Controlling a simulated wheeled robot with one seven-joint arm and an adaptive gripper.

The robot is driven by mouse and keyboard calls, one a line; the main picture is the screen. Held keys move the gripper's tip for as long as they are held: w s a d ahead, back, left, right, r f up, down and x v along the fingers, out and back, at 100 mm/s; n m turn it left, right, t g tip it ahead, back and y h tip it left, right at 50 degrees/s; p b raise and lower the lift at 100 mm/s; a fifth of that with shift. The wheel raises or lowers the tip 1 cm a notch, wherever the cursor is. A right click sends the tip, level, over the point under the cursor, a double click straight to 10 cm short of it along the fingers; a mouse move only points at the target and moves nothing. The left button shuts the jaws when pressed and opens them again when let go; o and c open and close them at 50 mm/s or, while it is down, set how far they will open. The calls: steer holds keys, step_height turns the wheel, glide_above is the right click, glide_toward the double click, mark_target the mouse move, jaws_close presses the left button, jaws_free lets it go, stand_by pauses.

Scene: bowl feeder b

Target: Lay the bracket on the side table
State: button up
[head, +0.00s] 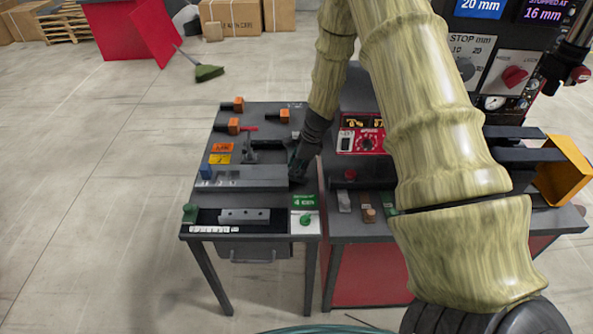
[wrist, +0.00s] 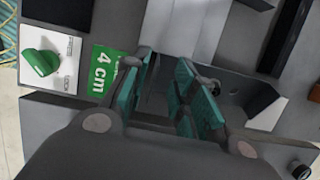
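A pale grey metal piece with small holes (head: 244,215), which looks like the bracket, lies on the dark front strip of the left-hand table (head: 262,112). My gripper (head: 297,170) is low at this table's right edge, behind and right of that piece and apart from it. In the wrist view my gripper (wrist: 172,92) has its teal pads apart, with nothing clearly held between them. A long grey bar (head: 245,181) runs left from my gripper; its pale face shows in the wrist view (wrist: 187,30). The pale piece is not visible in the wrist view.
A green "4 cm" sign (wrist: 104,70) and a green knob (wrist: 40,62) are beside my gripper. Orange blocks (head: 233,126) and a black clamp (head: 262,150) stand on the left-hand table. A red-fronted bench with controls (head: 362,140) adjoins it on the right.

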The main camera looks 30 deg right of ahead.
steer(key=b+v, duration=0.2)
steer(key=v, duration=0.9)
steer(key=shift+s, duration=0.1)
steer(key=shift+d, duration=0.1)
